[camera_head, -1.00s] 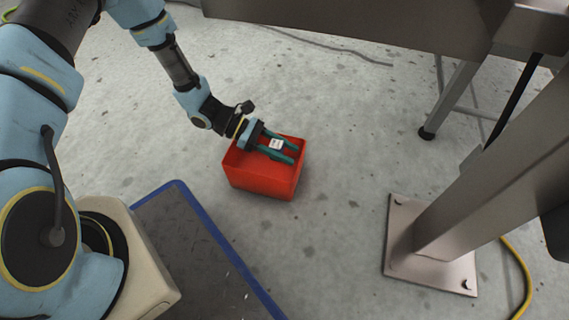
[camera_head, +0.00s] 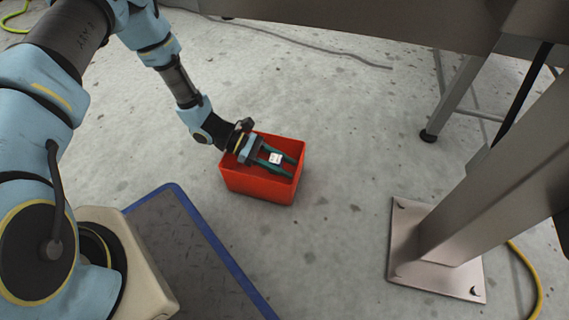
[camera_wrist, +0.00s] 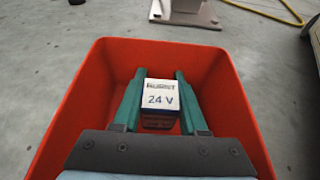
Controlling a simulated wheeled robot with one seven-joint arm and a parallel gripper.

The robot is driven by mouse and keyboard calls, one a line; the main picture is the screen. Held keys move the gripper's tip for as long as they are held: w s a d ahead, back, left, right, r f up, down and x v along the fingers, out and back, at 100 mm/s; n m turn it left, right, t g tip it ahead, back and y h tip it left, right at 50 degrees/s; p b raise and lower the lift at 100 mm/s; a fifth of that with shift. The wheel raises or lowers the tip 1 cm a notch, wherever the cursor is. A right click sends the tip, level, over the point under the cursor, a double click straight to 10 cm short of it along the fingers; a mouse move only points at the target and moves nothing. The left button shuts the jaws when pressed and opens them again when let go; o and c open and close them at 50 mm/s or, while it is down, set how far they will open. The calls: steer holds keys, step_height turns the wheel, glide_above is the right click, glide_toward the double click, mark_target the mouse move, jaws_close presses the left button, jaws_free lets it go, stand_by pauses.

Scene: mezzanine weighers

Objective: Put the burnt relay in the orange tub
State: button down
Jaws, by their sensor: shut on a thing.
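The burnt relay (camera_wrist: 159,99) is a small box with a white top that reads "BURNT" and "24 V" in the wrist view. It also shows as a pale block in the head view (camera_head: 275,158). My gripper (camera_head: 280,161) has green fingers, and in the wrist view (camera_wrist: 159,100) they are shut on the relay from both sides. The tub (camera_head: 258,187) is an open red-orange box on the floor. In the wrist view its walls (camera_wrist: 85,95) surround the fingers and relay. I cannot tell whether the relay touches the tub's bottom.
A steel post with a bolted base plate (camera_head: 436,276) stands to the right. A steel frame (camera_head: 400,22) with a leg (camera_head: 452,100) is at the back. A blue-edged dark mat (camera_head: 200,240) lies in front. A yellow cable (camera_head: 525,275) runs at the far right. Concrete floor around the tub is clear.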

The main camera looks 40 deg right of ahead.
steer(key=shift+c, duration=2.2)
jaws_free()
steer(key=shift+f, duration=0.1)
steer(key=shift+r, duration=0.35)
steer(key=p+v, duration=0.5)
steer(key=v, duration=0.7)
steer(key=shift+r, duration=0.35)
steer(key=w+a+r+m+t+y, duration=0.3)
steer(key=a+r+t, duration=0.3)
steer(key=a+r, duration=0.8)
steer(key=w+a+r+m+t+y, duration=0.4)
steer(key=a+r+t, duration=0.3)
steer(key=a+r, duration=0.7)
steer(key=w+a, duration=0.1)
steer(key=a, duration=0.3)
steer(key=shift+w+r+m, duration=0.25)
steer(key=shift+m, duration=0.15)
steer(key=shift+a, duration=0.1)
